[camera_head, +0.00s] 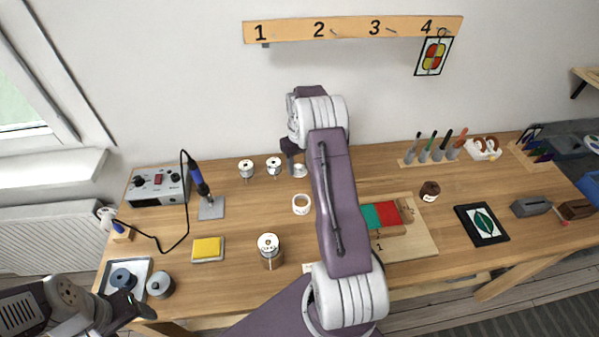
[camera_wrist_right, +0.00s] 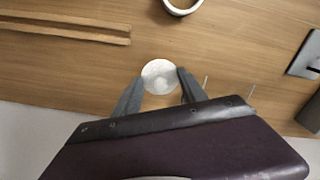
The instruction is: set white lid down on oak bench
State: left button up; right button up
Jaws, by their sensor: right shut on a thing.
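The white lid (camera_wrist_right: 160,77) is a small round white disc between the two fingertips of my right gripper (camera_wrist_right: 158,88) in the right wrist view. In the head view the right gripper (camera_head: 292,158) is near the back of the oak bench (camera_head: 225,230), and a small white piece that looks like the lid (camera_head: 300,170) shows at its tip. I cannot tell whether the lid touches the bench or hangs just above it. My left gripper (camera_head: 135,308) is at the lower left; its jaw opening is unclear.
A lidded tin (camera_head: 269,246), yellow sponge (camera_head: 207,248) and soldering station (camera_head: 158,186) are further off. Bare wood surrounds the ring.

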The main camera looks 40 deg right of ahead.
aim_at(299, 167)
notch_tip(299, 167, down, 4)
jog(key=shift+r+p, duration=0.1)
jog(key=shift+p, duration=0.2)
jog(key=shift+f, duration=0.25)
jog(key=o, duration=1.3)
notch_tip(299, 167, up, 12)
jog(key=shift+r+b, duration=0.2)
jog(key=shift+b, duration=0.2)
